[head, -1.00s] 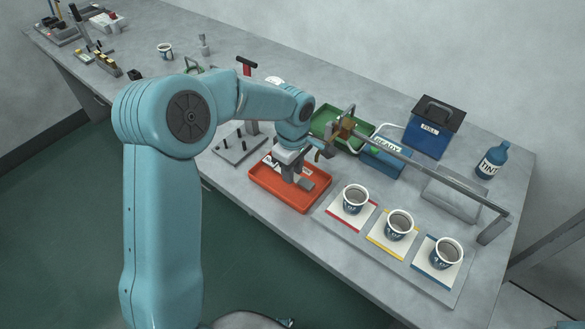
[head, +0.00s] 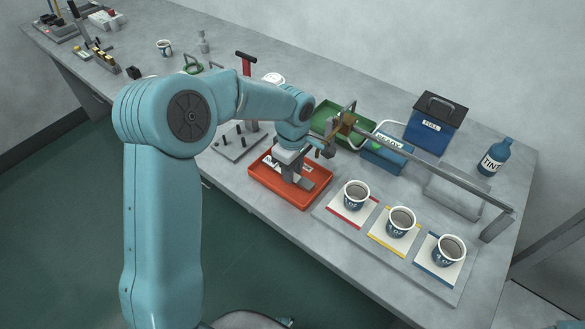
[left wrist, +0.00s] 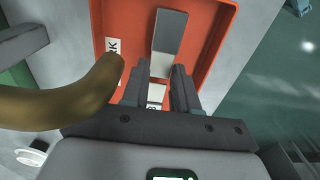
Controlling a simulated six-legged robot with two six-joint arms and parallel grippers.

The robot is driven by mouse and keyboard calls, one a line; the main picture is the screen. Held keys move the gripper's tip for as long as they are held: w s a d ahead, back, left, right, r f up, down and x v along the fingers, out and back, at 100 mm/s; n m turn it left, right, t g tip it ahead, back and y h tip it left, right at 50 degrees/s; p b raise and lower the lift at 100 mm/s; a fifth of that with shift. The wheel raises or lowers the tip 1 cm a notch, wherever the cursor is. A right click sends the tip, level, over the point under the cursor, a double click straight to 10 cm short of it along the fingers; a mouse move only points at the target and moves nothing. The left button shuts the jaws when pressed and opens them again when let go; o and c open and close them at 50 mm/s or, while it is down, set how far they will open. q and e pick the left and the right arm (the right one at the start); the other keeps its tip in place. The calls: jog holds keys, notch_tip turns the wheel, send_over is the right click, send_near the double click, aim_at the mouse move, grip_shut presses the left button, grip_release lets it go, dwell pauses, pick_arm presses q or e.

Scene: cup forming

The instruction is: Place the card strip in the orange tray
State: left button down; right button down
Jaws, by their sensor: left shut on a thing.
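The orange tray (head: 284,201) lies on the bench in the middle of the head view, and its orange floor also shows in the left wrist view (left wrist: 204,45). My left gripper (head: 292,178) points down inside the tray's outline. Its fingers (left wrist: 163,88) are shut on a grey strip, which I take for the card strip (left wrist: 169,38). The strip juts out beyond the fingers over the tray floor; I cannot tell whether it touches the floor. A white label with black letters lies partly hidden behind the gripper. My right gripper is not in view.
Three cups (head: 401,221) stand on coloured cards right of the tray. A green tray (head: 325,119) and a blue READY box (head: 384,156) sit behind it, near a long metal rail (head: 440,178). A grey pegged plate (head: 238,145) is left of the tray.

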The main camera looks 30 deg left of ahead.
pick_arm(q)
jog(key=shift+f+b, duration=0.65)
jog(key=shift+f, duration=0.15)
dwell(0.6)
jog(key=shift+c, duration=1.5)
grip_release()
jog(key=shift+r, duration=0.15)
jog(key=shift+r+p, duration=2.7)
jog(key=shift+r, duration=1.25)
